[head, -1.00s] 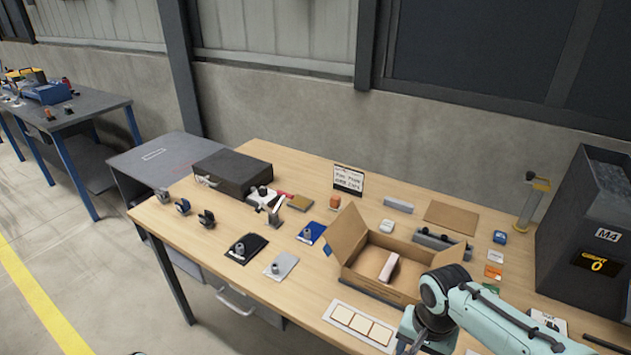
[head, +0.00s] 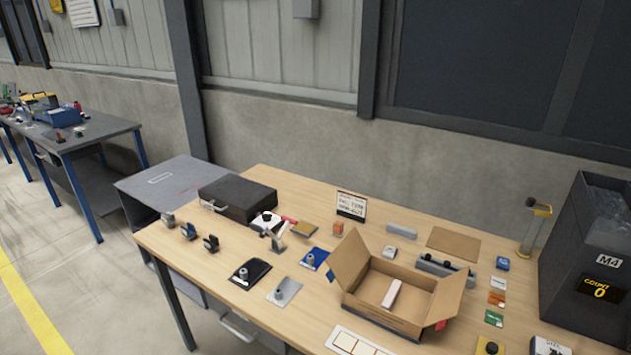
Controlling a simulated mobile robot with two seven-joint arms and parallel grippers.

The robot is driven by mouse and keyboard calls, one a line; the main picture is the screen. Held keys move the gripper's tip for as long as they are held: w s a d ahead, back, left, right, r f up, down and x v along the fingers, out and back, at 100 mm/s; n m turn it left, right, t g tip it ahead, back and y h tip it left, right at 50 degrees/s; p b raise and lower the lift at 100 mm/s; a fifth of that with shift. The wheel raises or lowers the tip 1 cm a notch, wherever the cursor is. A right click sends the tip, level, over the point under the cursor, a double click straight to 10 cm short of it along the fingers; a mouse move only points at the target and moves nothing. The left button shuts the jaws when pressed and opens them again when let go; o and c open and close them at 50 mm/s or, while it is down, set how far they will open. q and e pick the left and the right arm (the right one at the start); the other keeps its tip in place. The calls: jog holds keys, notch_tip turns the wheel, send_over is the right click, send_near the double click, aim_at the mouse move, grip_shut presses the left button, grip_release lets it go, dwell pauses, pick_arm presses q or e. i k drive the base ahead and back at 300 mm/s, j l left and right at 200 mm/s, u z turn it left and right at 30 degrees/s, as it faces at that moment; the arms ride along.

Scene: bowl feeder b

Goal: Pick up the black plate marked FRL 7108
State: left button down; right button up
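A black plate (head: 260,268) with a small grey metal fitting standing on it lies flat near the front left of the wooden table. Its marking is too small to read. A silver plate (head: 290,290) and a blue plate (head: 320,257), each with a similar fitting, lie to its right. A small sign (head: 351,205) stands at the back of the table; I cannot read its text for certain. Neither of my grippers is in view.
An open cardboard box (head: 418,321) with a pale block inside stands right of the plates. A black case (head: 238,199) lies behind them, with clamp-like parts (head: 189,231) at the left. A dark M4 bin (head: 590,260) is at right.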

aim_at(246, 275)
jog(key=i+j, duration=0.15)
jog(key=j, duration=0.2)
jog(key=i+j, duration=0.1)
jog(key=j, duration=0.25)
jog(key=i+j, duration=0.15)
jog(key=j, duration=0.2)
jog(key=i+j, duration=0.15)
jog(key=j, duration=0.2)
